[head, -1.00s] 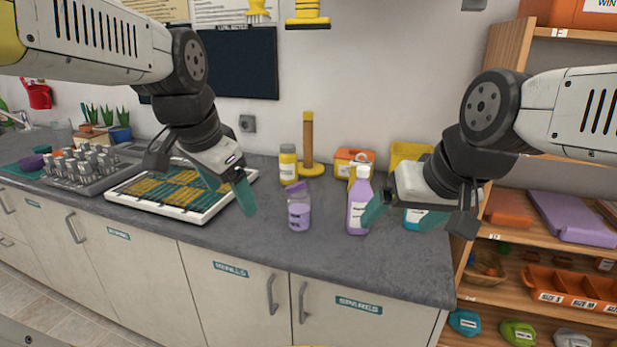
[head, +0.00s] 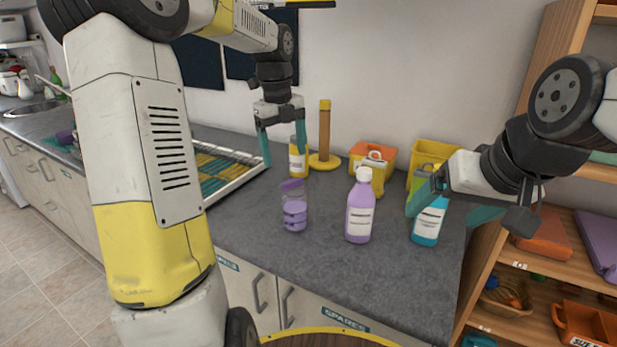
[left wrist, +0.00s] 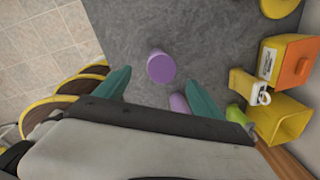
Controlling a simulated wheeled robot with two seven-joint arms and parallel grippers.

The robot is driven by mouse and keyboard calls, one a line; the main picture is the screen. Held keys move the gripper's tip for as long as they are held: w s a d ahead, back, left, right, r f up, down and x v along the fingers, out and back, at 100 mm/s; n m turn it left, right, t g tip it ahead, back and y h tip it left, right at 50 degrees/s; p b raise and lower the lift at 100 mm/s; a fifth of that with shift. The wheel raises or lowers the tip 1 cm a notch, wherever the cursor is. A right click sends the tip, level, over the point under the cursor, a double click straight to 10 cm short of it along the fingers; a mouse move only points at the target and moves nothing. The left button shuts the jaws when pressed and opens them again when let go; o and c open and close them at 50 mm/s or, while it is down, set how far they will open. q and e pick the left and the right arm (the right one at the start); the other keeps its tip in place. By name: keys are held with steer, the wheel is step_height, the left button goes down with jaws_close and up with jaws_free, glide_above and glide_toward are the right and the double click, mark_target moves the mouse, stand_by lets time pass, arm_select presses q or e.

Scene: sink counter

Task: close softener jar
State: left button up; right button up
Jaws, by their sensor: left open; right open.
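The softener jar (head: 295,216) stands upright on the counter, clear with purple contents. Its purple lid (head: 291,184) sits at the top of the jar and looks tilted toward the back left; how firmly it sits is too small to tell. In the left wrist view a round purple top (left wrist: 161,67) lies between the fingertips, below them. My left gripper (head: 284,159) is open and empty, pointing down above and slightly behind the jar, apart from it. My right gripper (head: 441,222) is open near the blue bottle, to the right of the jar; whether it touches that bottle I cannot tell.
A purple bottle (head: 359,209) stands just right of the jar, a blue bottle (head: 427,225) farther right. The counter front is clear.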

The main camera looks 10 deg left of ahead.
mark_target(291, 181)
arm_select(q)
steer(key=shift+d+f, duration=0.1)
steer(key=shift+f, duration=1.15)
steer(key=f, duration=0.2)
steer(key=d+f, duration=0.1)
steer(key=f, duration=0.2)
steer(key=shift+w+f, duration=0.1)
steer(key=shift+w, duration=0.1)
steer(key=c, duration=1.5)
steer(key=shift+c, duration=0.2)
